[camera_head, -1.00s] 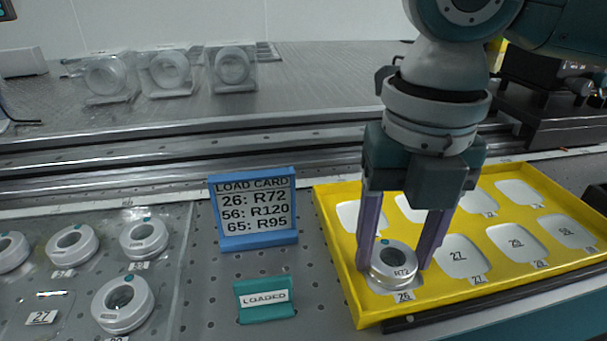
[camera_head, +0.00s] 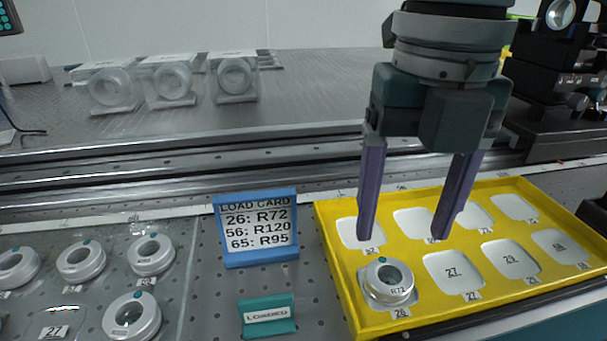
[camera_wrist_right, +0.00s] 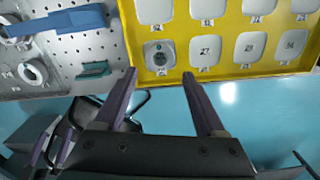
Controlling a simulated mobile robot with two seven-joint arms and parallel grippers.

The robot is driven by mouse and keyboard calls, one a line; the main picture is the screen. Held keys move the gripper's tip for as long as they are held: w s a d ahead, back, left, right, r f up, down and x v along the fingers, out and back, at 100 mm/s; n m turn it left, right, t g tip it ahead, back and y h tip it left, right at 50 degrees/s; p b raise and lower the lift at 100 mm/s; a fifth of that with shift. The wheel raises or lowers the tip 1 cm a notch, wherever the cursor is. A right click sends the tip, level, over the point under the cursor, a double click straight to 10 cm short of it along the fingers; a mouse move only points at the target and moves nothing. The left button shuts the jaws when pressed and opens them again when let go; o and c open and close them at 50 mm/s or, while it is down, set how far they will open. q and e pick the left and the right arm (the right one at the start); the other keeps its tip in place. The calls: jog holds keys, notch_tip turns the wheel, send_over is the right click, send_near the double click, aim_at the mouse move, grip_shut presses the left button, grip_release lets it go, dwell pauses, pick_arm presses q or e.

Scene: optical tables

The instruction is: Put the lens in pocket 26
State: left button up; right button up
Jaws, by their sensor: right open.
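The lens (camera_head: 388,283), a silver ring marked R72 with a teal dot, sits in the pocket labelled 26 at the near left corner of the yellow tray (camera_head: 354,302). It looks slightly off the pocket's middle, with some pale pocket floor showing at its right. My right gripper (camera_head: 402,238) is open and empty, raised above and behind the lens, its purple fingers apart. In the right wrist view the lens (camera_wrist_right: 159,54) lies in its pocket beyond the open fingers (camera_wrist_right: 159,75). My left gripper is not in view.
The blue load card (camera_head: 256,228) reads 26: R72, 56: R120, 65: R95. A teal LOADED sign (camera_head: 267,315) stands before it. Several ringed lenses (camera_head: 132,315) lie at the left. Clear cases (camera_head: 172,80) stand behind. The other tray pockets are empty.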

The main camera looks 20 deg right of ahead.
notch_tip(320, 180, up, 5)
jog(key=shift+r+p, duration=0.2)
jog(key=shift+p, duration=0.3)
